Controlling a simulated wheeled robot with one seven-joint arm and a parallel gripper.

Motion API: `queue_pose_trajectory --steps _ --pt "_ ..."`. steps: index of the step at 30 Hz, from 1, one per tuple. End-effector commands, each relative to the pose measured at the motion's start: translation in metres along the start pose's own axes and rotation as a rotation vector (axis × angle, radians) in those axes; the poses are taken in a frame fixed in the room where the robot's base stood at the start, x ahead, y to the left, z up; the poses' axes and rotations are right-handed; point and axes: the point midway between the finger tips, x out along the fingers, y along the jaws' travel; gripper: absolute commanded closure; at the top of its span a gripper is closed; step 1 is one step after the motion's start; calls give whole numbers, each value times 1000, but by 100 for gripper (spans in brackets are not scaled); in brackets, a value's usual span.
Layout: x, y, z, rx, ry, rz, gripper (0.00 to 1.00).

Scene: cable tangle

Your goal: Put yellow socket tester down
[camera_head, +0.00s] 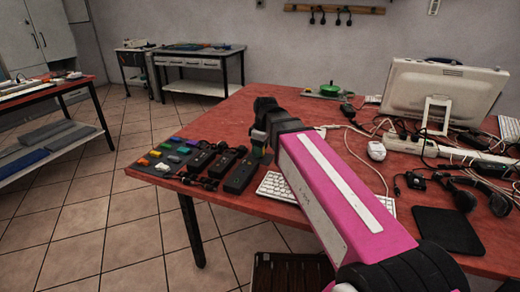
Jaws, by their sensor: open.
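Small yellow pieces (155,153) lie among several coloured ones on a dark mat (172,172) at the left corner of the red table (228,116). They are too small for me to tell which is the yellow socket tester. My gripper (259,141), at the far end of my pink arm, is open above the table, right of the mat. Its fingers are small and partly hidden, and I see nothing yellow between them.
Black power bricks (241,173) lie right of the coloured pieces. A white keyboard (277,187) is partly behind my arm. A white monitor (440,92), tangled cables, a mouse (376,151) and headphones (499,203) crowd the right side. The table's far-left part is clear.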

Motion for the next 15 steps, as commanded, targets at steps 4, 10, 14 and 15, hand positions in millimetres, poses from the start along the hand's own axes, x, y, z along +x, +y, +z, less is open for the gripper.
queue_pose_trajectory --steps 4,10,14,15 --pt "-10 0 0 0 1 1 47" --pt "-38 1 -1 0 2 3 47" --pt "-57 1 -1 0 2 2 47" --pt "-63 1 -1 0 2 2 47"
